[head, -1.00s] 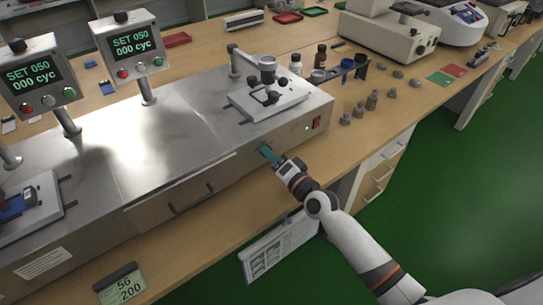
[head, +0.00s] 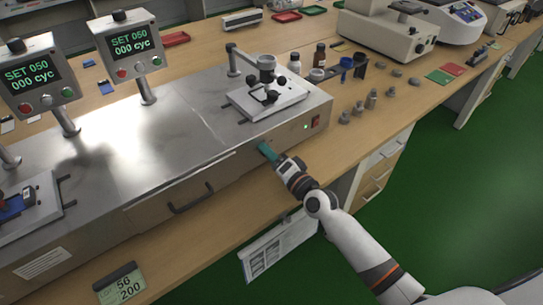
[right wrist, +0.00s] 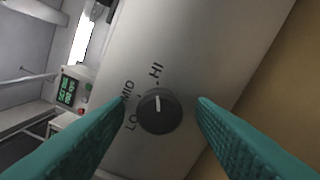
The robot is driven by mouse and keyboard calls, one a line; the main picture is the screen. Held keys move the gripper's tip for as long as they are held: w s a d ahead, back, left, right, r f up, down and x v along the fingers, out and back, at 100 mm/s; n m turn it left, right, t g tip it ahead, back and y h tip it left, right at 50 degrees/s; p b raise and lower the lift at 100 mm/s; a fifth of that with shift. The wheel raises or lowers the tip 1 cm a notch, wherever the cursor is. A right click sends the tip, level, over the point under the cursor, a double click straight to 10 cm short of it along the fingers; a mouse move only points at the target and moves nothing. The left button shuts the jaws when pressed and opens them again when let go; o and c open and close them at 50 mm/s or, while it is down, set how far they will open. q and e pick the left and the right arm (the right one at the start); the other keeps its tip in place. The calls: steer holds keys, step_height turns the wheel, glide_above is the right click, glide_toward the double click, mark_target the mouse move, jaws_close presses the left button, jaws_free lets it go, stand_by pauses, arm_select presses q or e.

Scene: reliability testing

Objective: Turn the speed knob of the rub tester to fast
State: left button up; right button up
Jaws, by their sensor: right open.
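The rub tester (head: 165,130) is a long metal machine on the bench. Its speed knob (right wrist: 160,112) is dark grey and round, on the front panel, with LO, MID and HI printed around it. The knob's white mark points up in the right wrist view, roughly toward the HI label (right wrist: 156,73). In the head view the gripper hides the knob. My left gripper is out of view.
A red switch (head: 316,121) with a green light sits right of the gripper on the panel. A drawer-like handle (head: 190,200) is to its left. Small weights (head: 371,98) and bottles stand on the bench to the right. A sign hangs below the bench edge.

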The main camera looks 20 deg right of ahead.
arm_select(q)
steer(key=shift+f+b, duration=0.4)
arm_select(e)
steer(key=v, duration=1.2)
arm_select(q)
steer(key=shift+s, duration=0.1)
arm_select(e)
steer(key=shift+s, duration=0.1)
